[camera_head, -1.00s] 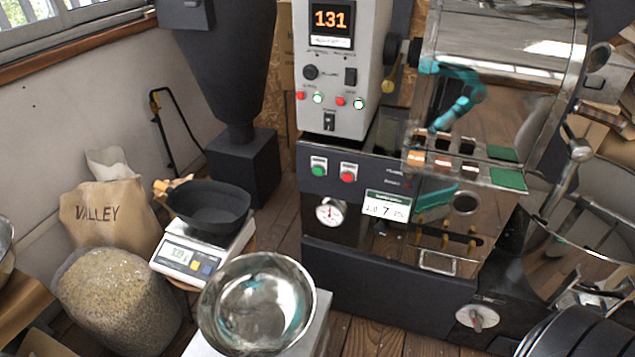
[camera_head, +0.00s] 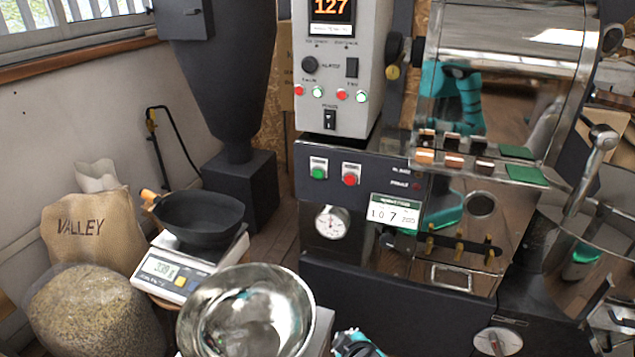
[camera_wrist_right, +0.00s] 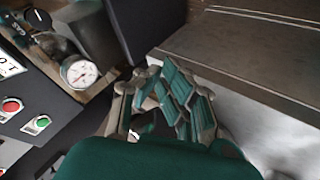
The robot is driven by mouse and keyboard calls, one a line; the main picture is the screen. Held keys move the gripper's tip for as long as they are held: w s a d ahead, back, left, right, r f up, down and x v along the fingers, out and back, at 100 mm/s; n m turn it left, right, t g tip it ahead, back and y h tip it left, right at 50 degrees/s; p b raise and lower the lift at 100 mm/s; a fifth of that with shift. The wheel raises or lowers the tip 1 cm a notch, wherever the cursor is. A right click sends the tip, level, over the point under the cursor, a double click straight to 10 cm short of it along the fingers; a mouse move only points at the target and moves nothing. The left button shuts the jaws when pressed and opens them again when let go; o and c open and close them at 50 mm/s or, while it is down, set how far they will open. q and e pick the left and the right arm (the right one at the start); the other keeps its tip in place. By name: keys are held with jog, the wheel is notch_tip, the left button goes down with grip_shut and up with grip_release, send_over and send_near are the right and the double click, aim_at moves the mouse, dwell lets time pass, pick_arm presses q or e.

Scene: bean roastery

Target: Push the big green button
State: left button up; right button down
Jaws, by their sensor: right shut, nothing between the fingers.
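The big green button (camera_head: 319,173) sits in a pale square frame on the dark front panel of the roaster, left of a red button (camera_head: 351,180). In the right wrist view the green button (camera_wrist_right: 41,122) is at the left, beside the red button (camera_wrist_right: 11,105). My right gripper (camera_wrist_right: 178,90) shows there with its teal fingers together and empty. It is apart from the green button, which lies to its left in that view. A teal part of my arm shows at the bottom edge of the head view. My left gripper is not seen.
A metal bowl (camera_head: 246,318) stands low in front of the roaster. A scale (camera_head: 168,275) with a black pan (camera_head: 201,217) is left of it. A round gauge (camera_head: 332,222) is below the buttons. Small lit buttons are on the control box (camera_head: 340,111) above.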

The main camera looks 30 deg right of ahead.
aim_at(318, 174)
jog(key=w+d+r+n+t+h, duration=0.1)
jog(key=w+d+r+n+t, duration=0.25)
jog(key=w+r, duration=0.35)
jog(key=w+d+r+n+t+h, duration=0.2)
jog(key=w+r+n+t, duration=0.25)
jog(key=w, duration=0.55)
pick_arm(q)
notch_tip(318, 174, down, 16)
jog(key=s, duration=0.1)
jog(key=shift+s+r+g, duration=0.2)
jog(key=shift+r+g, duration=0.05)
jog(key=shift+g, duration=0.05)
pick_arm(e)
jog(key=w+a+r+n+t+y, duration=0.3)
jog(key=w+r+n+t+y, duration=0.1)
jog(key=w+r+n, duration=0.3)
jog(key=w+n+y, duration=0.1)
jog(key=w+n, duration=0.1)
jog(key=n, duration=0.2)
jog(key=shift+a, duration=0.25)
jog(key=shift+r, duration=0.1)
